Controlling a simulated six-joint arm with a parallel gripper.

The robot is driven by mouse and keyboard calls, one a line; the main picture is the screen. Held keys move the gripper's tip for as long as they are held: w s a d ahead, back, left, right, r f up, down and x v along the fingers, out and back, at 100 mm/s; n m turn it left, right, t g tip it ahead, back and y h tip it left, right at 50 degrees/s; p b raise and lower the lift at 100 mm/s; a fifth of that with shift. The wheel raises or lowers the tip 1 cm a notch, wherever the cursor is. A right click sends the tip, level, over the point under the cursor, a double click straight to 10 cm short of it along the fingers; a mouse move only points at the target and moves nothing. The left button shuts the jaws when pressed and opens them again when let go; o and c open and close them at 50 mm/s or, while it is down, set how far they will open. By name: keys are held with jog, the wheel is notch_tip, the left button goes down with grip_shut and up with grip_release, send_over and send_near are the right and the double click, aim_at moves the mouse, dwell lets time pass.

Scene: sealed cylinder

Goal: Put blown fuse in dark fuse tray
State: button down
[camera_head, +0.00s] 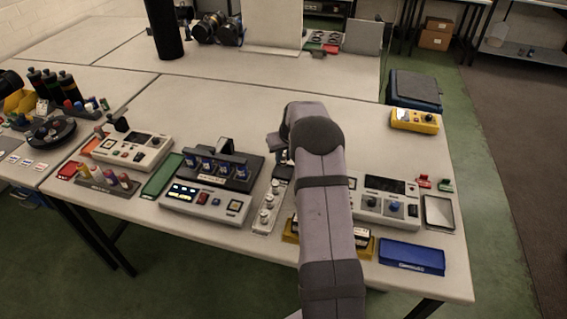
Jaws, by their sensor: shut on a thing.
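My gripper (281,160) is above the far end of a pale narrow strip (263,224) that carries several whitish round parts. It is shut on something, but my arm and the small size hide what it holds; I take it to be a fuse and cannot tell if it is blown. A shallow grey tray with a dark rim (426,222) lies at the table's right side, apart from my gripper. It looks empty and may be the dark fuse tray.
A grey control box (376,207) stands right of my arm, with a blue box (411,257) in front. A device with a dark rack (207,203) stands left of the strip. A yellow device (414,121) sits at the back right. The table's middle back (240,110) is clear.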

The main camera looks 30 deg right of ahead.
aim_at(285, 160)
jog(key=shift+f+p, duration=0.55)
jog(key=shift+f, duration=1.3)
jog(key=shift+f, duration=0.2)
jog(key=c, duration=1.9)
grip_release()
jog(key=shift+o, duration=0.2)
jog(key=shift+r, duration=0.1)
jog(key=shift+r, duration=0.15)
jog(key=b+v, duration=0.2)
jog(key=v, duration=1)
jog(key=shift+b, duration=0.35)
